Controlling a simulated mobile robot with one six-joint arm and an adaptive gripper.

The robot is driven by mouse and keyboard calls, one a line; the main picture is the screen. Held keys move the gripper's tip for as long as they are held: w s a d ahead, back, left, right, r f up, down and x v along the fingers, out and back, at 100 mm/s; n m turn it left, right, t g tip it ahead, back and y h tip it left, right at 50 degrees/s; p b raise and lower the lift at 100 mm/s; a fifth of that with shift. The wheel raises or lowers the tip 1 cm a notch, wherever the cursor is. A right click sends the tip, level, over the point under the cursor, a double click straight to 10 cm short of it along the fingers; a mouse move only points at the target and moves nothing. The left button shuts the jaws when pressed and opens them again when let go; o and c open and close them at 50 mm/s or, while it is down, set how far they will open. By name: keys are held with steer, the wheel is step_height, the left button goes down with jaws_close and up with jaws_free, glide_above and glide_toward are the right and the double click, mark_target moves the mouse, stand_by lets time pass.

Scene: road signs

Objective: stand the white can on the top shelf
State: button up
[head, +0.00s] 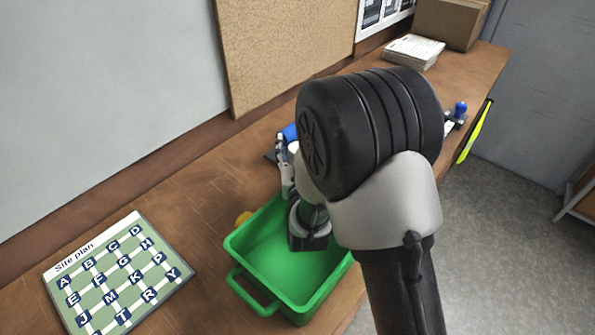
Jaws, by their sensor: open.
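My gripper (284,160) reaches out from behind my dark wrist, over the far edge of the green bin, and its jaws are open. My own arm covers much of it. A small white rounded thing (294,147) shows just beside the fingers, partly hidden by my arm; it may be the white can, but I cannot tell for sure. I cannot tell whether the fingers touch it. No shelf can be made out in this view.
A green bin (236,244) with a handle stands on the wooden desk (205,215). A site plan board (117,272) lies at left. A blue object (291,132) is behind the fingers. A blue-knobbed stamp (460,109), papers (413,50) and a cardboard box (447,22) are farther back.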

steer(key=shift+w+a, duration=0.1)
steer(key=shift+w, duration=0.8)
jaws_close()
stand_by(0.4)
